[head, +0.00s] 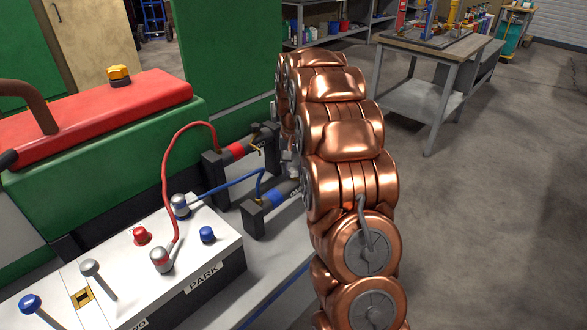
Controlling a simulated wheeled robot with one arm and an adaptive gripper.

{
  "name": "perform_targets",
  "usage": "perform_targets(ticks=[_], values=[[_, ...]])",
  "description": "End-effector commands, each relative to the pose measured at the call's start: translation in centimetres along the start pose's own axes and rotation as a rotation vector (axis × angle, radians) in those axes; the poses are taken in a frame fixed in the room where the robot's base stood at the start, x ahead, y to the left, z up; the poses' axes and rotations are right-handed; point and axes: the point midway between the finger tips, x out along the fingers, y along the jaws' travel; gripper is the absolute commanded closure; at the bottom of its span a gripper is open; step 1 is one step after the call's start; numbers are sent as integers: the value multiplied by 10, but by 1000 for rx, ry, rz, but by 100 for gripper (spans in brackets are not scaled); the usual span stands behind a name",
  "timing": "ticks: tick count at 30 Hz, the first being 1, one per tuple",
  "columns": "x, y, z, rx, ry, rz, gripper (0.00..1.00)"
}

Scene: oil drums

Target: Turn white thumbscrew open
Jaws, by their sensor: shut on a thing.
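I cannot make out a white thumbscrew; my copper-coloured arm covers the area just right of the hose fittings. Only a small grey part of my gripper (290,166) shows, at the left edge of my arm.
A white control panel (206,240) with several knobs and levers stands at the lower left. A red hose (164,178) and a blue hose (230,183) run from it to the fittings. A green machine (120,125) stands behind. A workbench (437,52) is at upper right; the floor (490,220) there is clear.

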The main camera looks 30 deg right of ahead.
Motion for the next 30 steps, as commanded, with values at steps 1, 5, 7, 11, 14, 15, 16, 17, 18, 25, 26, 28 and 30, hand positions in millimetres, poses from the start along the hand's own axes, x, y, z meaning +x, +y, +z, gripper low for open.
perform_targets(ticks=[1, 5, 7, 11, 14, 15, 16, 17, 18, 25, 26, 28, 30], values=[[-2, -1, -1, 0, 6, -2, 100], [-2, -1, -1, 1, 6, -2, 100], [-2, -1, -1, 1, 6, -2, 100], [-2, -1, -1, 1, 5, -2, 52], [-1, 0, -1, 2, 3, -2, 42], [-1, 0, -1, 2, 3, -1, 41], [-1, 0, -1, 2, 3, -1, 41], [-1, 0, -1, 2, 3, -1, 41], [-1, 0, -1, 2, 2, -1, 41], [-3, 0, -1, 2, 2, -1, 41], [-5, 0, -1, 2, 3, -1, 41], [-12, 0, -1, 1, 3, -1, 41], [-22, -1, -1, 1, 4, -2, 41]])
